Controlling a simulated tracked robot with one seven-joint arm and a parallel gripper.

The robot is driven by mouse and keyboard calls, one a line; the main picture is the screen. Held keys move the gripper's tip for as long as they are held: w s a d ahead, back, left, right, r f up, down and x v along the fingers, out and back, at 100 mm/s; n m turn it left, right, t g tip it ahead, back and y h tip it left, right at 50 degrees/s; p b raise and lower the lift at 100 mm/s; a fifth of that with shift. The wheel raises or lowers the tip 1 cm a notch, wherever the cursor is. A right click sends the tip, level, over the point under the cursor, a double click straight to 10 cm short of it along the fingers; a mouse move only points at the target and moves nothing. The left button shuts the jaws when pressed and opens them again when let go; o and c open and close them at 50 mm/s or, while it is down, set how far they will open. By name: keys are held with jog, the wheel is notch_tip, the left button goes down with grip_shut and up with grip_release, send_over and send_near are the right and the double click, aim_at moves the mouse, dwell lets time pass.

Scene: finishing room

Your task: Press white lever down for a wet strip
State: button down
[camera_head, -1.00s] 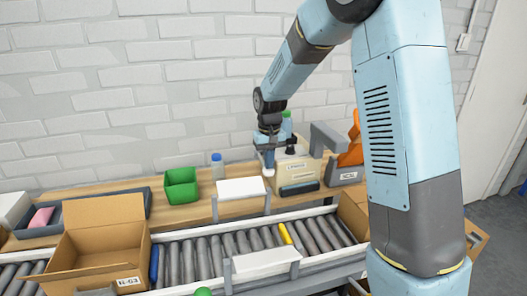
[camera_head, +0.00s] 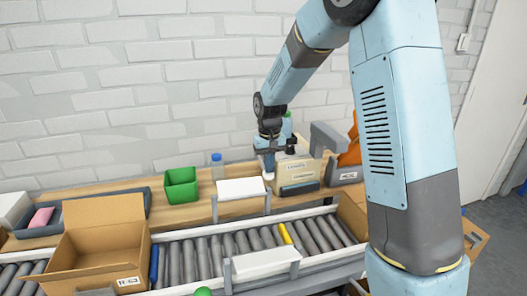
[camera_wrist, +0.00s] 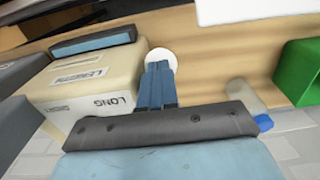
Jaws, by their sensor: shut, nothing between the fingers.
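The white lever's round end (camera_head: 268,176) shows at the left side of a cream tape dispenser (camera_head: 294,171). In the wrist view the white lever end (camera_wrist: 161,59) lies right at my fingertips, which cover part of it. The dispenser (camera_wrist: 95,85) there carries labels reading "LENGTH" and "LONG". My gripper (camera_head: 268,165) is shut and empty, pointing down over the lever end. In the wrist view my closed fingers (camera_wrist: 158,72) appear to touch it, though exact contact is hard to tell. A dark slot piece (camera_head: 299,188) sits on the dispenser's front.
A clear bottle with a blue cap (camera_head: 217,166) and a green bin (camera_head: 181,185) stand left on the wooden bench. A white plate (camera_head: 241,188) stands at the bench front. A roller conveyor (camera_head: 205,252) with an open cardboard box (camera_head: 103,262) runs in front.

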jog(key=shift+f, duration=0.2)
jog(key=shift+r, duration=0.15)
notch_tip(320, 180, up, 9)
jog(key=w, duration=0.2)
jog(key=shift+w+a+r, duration=0.15)
jog(key=shift+a+r, duration=0.05)
jog(key=shift+a, duration=0.05)
dwell(0.9)
dwell(0.7)
notch_tip(320, 180, up, 5)
dwell(0.6)
